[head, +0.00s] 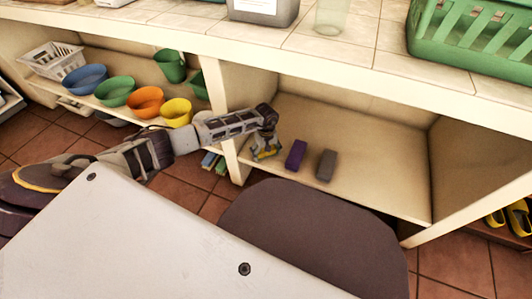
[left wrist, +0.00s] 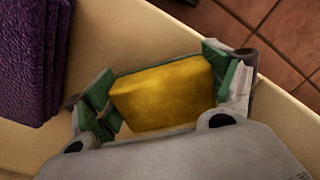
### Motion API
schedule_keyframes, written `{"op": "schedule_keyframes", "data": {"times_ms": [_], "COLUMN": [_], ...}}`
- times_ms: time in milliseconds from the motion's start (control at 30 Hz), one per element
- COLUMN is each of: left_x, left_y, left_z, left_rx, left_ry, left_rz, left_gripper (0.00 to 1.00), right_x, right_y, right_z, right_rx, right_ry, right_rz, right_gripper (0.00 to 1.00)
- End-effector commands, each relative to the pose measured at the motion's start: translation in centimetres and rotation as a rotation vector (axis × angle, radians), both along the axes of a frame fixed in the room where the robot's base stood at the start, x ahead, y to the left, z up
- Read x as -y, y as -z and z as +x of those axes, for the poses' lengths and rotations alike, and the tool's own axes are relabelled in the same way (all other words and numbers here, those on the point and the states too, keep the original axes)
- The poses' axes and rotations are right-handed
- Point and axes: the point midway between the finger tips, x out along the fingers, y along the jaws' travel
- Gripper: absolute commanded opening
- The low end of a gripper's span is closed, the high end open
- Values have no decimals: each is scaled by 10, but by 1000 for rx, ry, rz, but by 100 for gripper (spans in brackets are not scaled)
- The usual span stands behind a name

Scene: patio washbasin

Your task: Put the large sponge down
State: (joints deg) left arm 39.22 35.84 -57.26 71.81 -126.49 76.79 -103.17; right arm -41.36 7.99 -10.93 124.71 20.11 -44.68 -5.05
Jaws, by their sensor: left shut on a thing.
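A yellow sponge (left wrist: 165,93) sits between the green-padded fingers of my left gripper (left wrist: 168,98) in the left wrist view. The fingers are shut on its two sides. In the head view my left gripper (head: 266,150) is inside the open shelf compartment, near its left front, just left of a purple block (head: 295,154). The sponge is mostly hidden by the gripper there. I cannot tell whether the sponge touches the shelf board (head: 370,190). The purple block also shows in the left wrist view (left wrist: 30,55), apart from the sponge. My right gripper is not in view.
A grey block (head: 326,165) lies right of the purple one. A divider (head: 232,150) stands left of the gripper. Blue, green, orange and yellow bowls (head: 176,112) fill the left compartment. The shelf is bare right of the grey block. A green basket (head: 470,62) stands on the counter above.

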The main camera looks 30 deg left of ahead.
Motion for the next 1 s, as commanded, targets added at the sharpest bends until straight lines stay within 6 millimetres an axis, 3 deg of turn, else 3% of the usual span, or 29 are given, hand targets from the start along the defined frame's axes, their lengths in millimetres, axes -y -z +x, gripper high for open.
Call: {"op": "schedule_keyframes", "data": {"times_ms": [133, 167, 267, 733, 1000], "left_x": [0, 0, 0, 0, -1], "left_y": [3, 2, 2, 0, -15], "left_z": [0, 0, 0, 0, 1], "left_rx": [0, 0, 0, 0, 2], "left_ry": [0, 0, 0, 0, 0], "left_rz": [0, 0, 0, 0, 1], "left_gripper": [46, 88, 100, 100, 100], "right_x": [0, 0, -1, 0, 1], "right_y": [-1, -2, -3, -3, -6], "right_z": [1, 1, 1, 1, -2], "right_rx": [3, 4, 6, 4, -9], "right_ry": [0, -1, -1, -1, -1], "right_rz": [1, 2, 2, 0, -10], "right_gripper": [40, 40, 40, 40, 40]}}
